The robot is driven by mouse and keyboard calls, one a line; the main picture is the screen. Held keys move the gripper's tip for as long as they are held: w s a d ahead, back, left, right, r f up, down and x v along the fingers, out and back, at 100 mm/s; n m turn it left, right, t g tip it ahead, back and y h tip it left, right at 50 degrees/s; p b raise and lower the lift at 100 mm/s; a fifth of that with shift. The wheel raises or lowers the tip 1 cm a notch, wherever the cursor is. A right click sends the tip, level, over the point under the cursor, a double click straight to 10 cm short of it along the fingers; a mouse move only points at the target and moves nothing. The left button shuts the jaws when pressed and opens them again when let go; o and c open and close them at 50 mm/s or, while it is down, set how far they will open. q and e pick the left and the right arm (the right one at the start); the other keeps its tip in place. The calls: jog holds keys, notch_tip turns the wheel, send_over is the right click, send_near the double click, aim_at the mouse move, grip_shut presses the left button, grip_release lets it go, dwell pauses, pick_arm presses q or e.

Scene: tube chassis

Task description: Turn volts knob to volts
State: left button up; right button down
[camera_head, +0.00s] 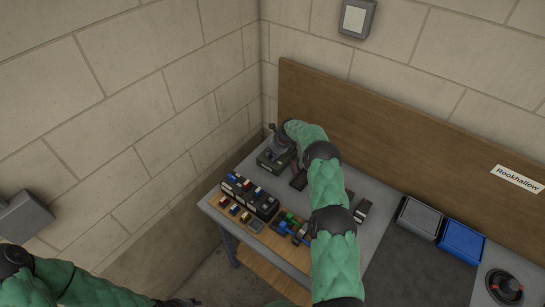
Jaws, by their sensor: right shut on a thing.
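A small dark green instrument box (266,163) stands on the grey bench near the wall corner. My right arm reaches over the bench to it from below. My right gripper (275,149) points down onto the top of the box and is shut on the volts knob there. The knob is hidden by the gripper, and its pointer and marks cannot be read. My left gripper (183,302) is at the bottom edge, away from the bench and partly cut off; its jaws are too small to tell.
Several dark boxes and small coloured parts (290,222) lie along the front of the grey bench (382,200). A grey bin (420,217) and a blue bin (462,241) stand to the right. A wooden backboard (400,130) rises behind; a block wall closes the left side.

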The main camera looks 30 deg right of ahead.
jog(key=shift+d+f+n+g+y+b, duration=0.2)
jog(key=shift+n+b, duration=0.6)
jog(key=shift+b, duration=0.9)
jog(key=shift+a+f+n+g+y+b, duration=0.1)
jog(key=shift+n+y+b, duration=0.2)
jog(key=shift+n+b, duration=0.95)
jog(key=shift+r+n+g+y+b, duration=0.3)
jog(key=shift+n+b, duration=0.35)
jog(key=shift+b, duration=1.35)
jog(key=c, duration=1)
grip_release()
jog(key=shift+c, duration=0.2)
jog(key=v, duration=1.2)
jog(key=shift+w, duration=0.1)
